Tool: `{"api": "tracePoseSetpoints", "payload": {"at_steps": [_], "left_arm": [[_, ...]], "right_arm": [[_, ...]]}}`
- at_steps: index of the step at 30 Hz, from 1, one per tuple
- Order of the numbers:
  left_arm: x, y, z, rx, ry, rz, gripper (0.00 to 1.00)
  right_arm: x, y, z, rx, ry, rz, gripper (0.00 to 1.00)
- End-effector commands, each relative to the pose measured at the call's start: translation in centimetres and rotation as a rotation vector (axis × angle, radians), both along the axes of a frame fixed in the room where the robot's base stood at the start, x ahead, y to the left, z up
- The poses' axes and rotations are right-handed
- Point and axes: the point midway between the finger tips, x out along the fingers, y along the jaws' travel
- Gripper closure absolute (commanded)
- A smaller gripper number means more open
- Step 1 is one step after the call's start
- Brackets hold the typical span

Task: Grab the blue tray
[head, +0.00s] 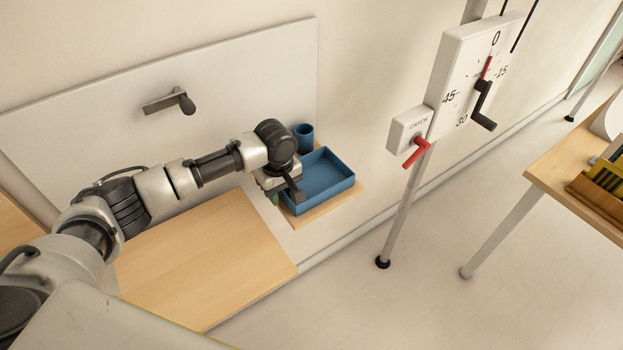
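The blue tray (327,190) is an open rectangular box on a small wooden ledge against the wall, right of the picture's middle-left. My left gripper (285,194) is at the tray's left end, with a dark finger over or against its left wall. From this angle I cannot tell whether the fingers touch the tray or how far apart they are. The gripper hides part of the tray's left end. My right gripper is not in view.
A blue cup (304,138) stands behind the tray. A wooden surface (215,255) lies left of it, mostly bare. A white dial box (475,85) with a crank and a red-handled catch box (411,130) stand to the right. A table (560,185) is at the far right.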

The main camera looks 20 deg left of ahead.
Motion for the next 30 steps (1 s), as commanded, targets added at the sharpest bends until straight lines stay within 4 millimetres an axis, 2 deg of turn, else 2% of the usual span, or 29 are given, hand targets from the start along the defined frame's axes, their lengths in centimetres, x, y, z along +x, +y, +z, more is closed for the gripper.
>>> {"api": "tracePoseSetpoints", "payload": {"at_steps": [5, 9, 12, 24, 30], "left_arm": [[0.0, 0.0, 0.0, 0.0, 0.0, 0.0, 0.66], [0.0, 0.0, 0.0, 0.0, 0.0, 0.0, 0.88], [0.0, 0.0, 0.0, 0.0, 0.0, 0.0, 1.0], [0.1, 0.0, 0.2, -0.001, -0.001, 0.0, 1.0], [0.1, 0.0, 1.9, -0.002, -0.004, 0.0, 1.0]], "right_arm": [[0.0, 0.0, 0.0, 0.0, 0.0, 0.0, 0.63], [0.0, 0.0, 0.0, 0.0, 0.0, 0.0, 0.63], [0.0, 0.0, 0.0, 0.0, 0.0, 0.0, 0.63], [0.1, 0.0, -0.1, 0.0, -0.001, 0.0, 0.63], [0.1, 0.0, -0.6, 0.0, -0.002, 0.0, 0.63]]}}
